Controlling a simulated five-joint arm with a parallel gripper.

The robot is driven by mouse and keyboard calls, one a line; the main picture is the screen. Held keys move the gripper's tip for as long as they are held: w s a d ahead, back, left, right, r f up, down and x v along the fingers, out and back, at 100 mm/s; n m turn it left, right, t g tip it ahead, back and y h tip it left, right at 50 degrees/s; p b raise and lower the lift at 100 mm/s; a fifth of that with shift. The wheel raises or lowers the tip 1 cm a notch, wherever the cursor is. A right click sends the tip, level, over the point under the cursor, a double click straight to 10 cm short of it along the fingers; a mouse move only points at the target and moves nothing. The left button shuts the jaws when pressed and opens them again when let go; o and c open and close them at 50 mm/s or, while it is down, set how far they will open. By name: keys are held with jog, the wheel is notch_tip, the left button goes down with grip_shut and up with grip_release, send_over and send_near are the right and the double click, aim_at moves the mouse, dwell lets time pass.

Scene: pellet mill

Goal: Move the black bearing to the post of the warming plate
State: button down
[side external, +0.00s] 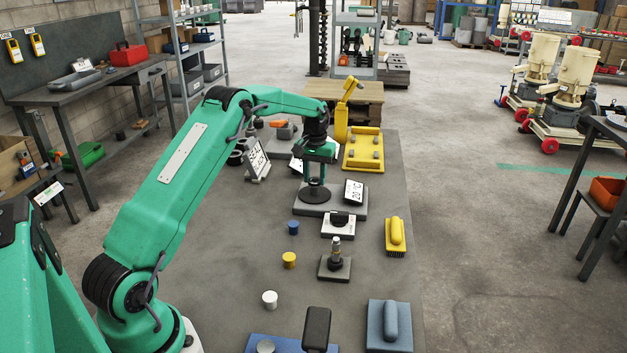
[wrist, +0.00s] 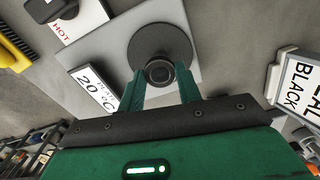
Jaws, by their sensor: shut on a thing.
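My gripper (side external: 315,180) is low over the warming plate (side external: 345,207), a grey slab with a black disc (side external: 312,196) and a 20 °C sign (side external: 354,191). In the wrist view, my gripper (wrist: 163,80) is shut on the black bearing (wrist: 160,72), a small dark ring between the fingertips. The bearing lines up with the middle of the black disc (wrist: 150,42). The post of the plate is hidden by the bearing and fingers. I cannot tell whether the bearing is around it or just above it.
A white HOT stand (side external: 338,231) with a black piece is just in front of the plate. A post on a dark base (side external: 335,268), blue, yellow and white cylinders, and a yellow brush (side external: 396,236) are nearer. A yellow fixture (side external: 363,150) and sign stand (side external: 257,160) are close by.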

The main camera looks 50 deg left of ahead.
jog(key=shift+f, duration=0.15)
dwell(0.3)
grip_release()
dwell(0.4)
dwell(0.5)
notch_tip(320, 180, up, 9)
dwell(1.7)
dwell(0.5)
